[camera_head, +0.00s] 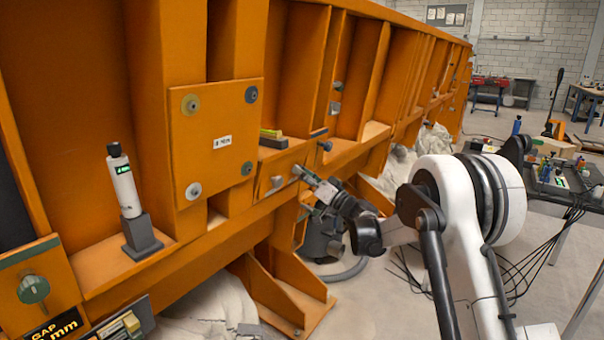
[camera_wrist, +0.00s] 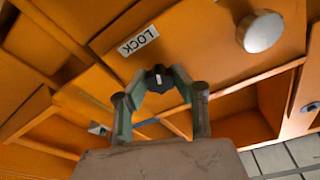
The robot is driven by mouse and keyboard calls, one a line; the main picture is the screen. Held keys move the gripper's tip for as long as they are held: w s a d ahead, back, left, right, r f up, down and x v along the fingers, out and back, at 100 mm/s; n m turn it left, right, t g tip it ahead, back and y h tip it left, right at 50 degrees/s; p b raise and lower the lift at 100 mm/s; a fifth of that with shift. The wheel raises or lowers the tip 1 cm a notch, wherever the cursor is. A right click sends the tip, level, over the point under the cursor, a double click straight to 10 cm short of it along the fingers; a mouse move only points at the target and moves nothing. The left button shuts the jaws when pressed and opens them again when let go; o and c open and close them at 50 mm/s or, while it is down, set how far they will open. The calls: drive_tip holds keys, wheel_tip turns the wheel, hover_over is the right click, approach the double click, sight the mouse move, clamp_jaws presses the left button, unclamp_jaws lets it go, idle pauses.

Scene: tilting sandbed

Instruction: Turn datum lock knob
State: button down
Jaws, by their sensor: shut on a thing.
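The dark lock knob (camera_wrist: 158,78) sits on an orange plate (camera_wrist: 208,52) beside a tilted white label reading LOCK (camera_wrist: 138,41). My gripper (camera_wrist: 165,84) is shut on the knob, with one finger on each side of it in the wrist view. In the head view my gripper (camera_head: 303,174) reaches from the right to a small orange plate (camera_head: 262,190) on the side of the big orange frame. The knob is mostly hidden by the fingers there.
A silver round head (camera_wrist: 260,31) stands out near the LOCK label. Cables lie on the floor at right.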

drive_tip(key=shift+f, duration=0.1)
drive_tip(key=c, duration=1.3)
unclamp_jaws()
drive_tip(key=v, duration=1.2)
